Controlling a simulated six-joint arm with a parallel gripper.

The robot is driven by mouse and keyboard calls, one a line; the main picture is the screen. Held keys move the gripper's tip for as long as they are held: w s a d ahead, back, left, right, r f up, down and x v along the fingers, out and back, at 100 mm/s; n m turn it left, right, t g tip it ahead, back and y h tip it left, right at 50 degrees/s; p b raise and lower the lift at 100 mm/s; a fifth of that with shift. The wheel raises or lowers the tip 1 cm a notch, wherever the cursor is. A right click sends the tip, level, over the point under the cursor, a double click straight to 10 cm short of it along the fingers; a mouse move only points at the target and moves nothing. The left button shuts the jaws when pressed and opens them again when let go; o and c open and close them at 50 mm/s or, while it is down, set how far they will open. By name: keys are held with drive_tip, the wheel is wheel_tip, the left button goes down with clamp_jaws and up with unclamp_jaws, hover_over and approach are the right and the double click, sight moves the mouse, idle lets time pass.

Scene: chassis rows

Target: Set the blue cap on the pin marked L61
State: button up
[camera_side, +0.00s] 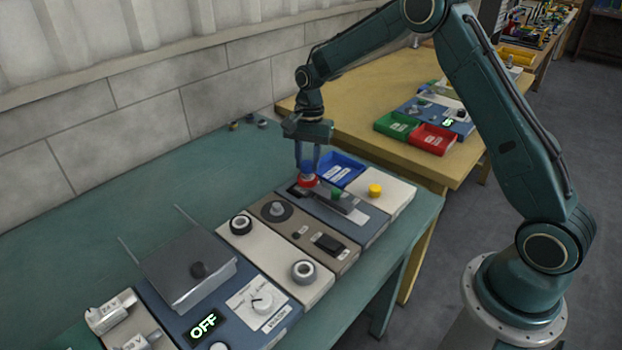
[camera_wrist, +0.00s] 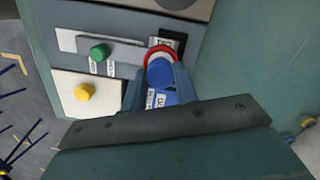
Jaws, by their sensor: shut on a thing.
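My gripper (camera_side: 308,164) points down over the blue-grey panel at the far end of the row. In the wrist view my gripper (camera_wrist: 158,86) is shut on the round blue cap (camera_wrist: 160,73). A red ring (camera_wrist: 161,49) shows behind the cap's edge, and in the side view the red part (camera_side: 307,182) lies just below the fingertips. I cannot tell whether the cap touches it. A small label (camera_wrist: 166,42) sits beside the ring, too small to read. The pin marked L61 cannot be made out; the cap and fingers cover that spot.
A green knob (camera_side: 336,192) on a grey bar stands close beside the gripper. A yellow knob (camera_side: 375,190) sits on the white panel. A blue tray (camera_side: 351,171) lies right behind the fingers. Other panels with knobs fill the front. The green bench top is clear to the left.

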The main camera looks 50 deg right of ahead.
drive_tip(key=o, duration=1)
drive_tip(key=shift+r, duration=0.1)
drive_tip(key=r, duration=0.4)
drive_tip(key=d+r, duration=0.1)
drive_tip(key=r, duration=0.8)
drive_tip(key=shift+w+d+r, duration=0.3)
